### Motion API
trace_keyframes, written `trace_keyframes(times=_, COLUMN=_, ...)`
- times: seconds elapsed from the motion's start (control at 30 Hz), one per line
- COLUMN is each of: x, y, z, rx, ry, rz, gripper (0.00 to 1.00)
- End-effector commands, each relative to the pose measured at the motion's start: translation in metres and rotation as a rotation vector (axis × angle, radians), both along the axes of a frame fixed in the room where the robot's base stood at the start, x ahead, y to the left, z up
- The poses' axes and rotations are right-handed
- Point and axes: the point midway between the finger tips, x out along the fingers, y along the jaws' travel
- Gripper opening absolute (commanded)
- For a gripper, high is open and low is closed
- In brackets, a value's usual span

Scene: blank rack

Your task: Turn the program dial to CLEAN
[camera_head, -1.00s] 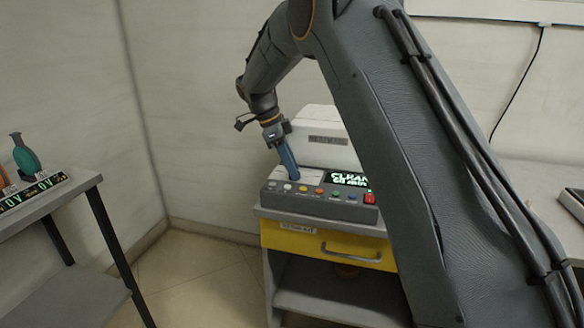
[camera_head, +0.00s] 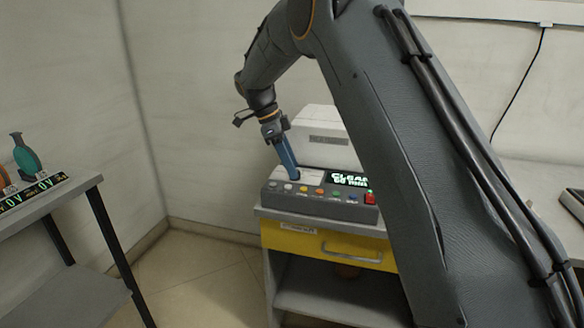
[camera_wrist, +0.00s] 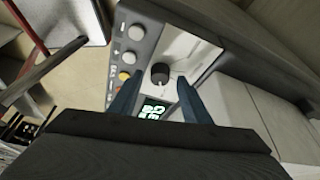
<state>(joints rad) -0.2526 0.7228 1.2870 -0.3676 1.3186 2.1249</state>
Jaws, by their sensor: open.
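The program dial (camera_wrist: 160,73) is a small black round knob on a light plate of the control panel. In the wrist view it lies just beyond and between my fingertips, apart from them as far as I can tell. My gripper (camera_wrist: 155,92) is open, with one blue finger on each side of the dial's line. In the head view my gripper (camera_head: 293,174) points down at the left part of the panel and hides the dial. The panel's display (camera_head: 349,180) reads CLEAN with a smaller line below; it also shows in the wrist view (camera_wrist: 154,110).
The grey control panel (camera_head: 320,203) carries several coloured buttons along its front and a red switch (camera_head: 370,198) at right. It stands on a cabinet with a yellow drawer (camera_head: 290,239). A white box (camera_head: 325,135) rises behind. A side table (camera_head: 70,205) stands at left.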

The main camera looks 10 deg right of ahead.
Motion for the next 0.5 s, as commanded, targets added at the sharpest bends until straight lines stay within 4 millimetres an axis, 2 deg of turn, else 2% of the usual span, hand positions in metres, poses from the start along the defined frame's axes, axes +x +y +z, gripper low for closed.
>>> trace_keyframes(times=0.3, x=0.004, y=0.020, z=0.047, rx=0.001, ry=-0.002, rz=0.001, gripper=0.43)
trace_keyframes(times=0.5, x=0.004, y=0.026, z=0.060, rx=0.000, ry=-0.001, rz=0.001, gripper=0.43)
